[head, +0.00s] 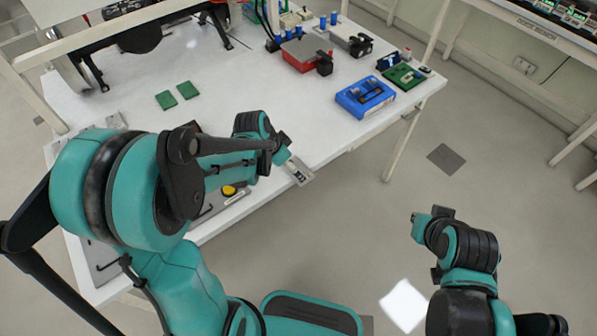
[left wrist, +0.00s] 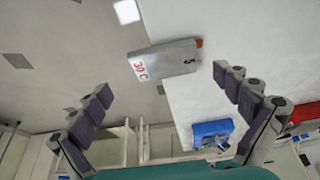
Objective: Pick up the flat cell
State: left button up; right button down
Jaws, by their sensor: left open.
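The flat cell (head: 298,172) is a thin grey block at the table's front edge. In the left wrist view the cell (left wrist: 165,62) shows "30 C" and "5" on its face and an orange bit at one end. It lies across the edge line, with its marked left end over the floor. My left gripper (left wrist: 163,82) is open, its fingers on either side of the cell in that view and apart from it. In the head view my left arm partly hides its own gripper (head: 284,155) beside the cell. My right gripper (head: 432,224) is over the floor, away from the table; its fingers are unclear.
Tools and a yellow item (head: 229,190) lie near my left arm. The middle is clear.

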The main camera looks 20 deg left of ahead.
pick_arm(q)
jog(key=b+x, duration=0.1)
jog(key=x, duration=0.1)
jog(key=b+x, duration=0.1)
jog(key=x, duration=0.2)
jog(key=shift+w, duration=0.4)
jog(key=shift+r, duration=0.1)
jog(key=c, duration=1.1)
jog(key=shift+c, duration=0.2)
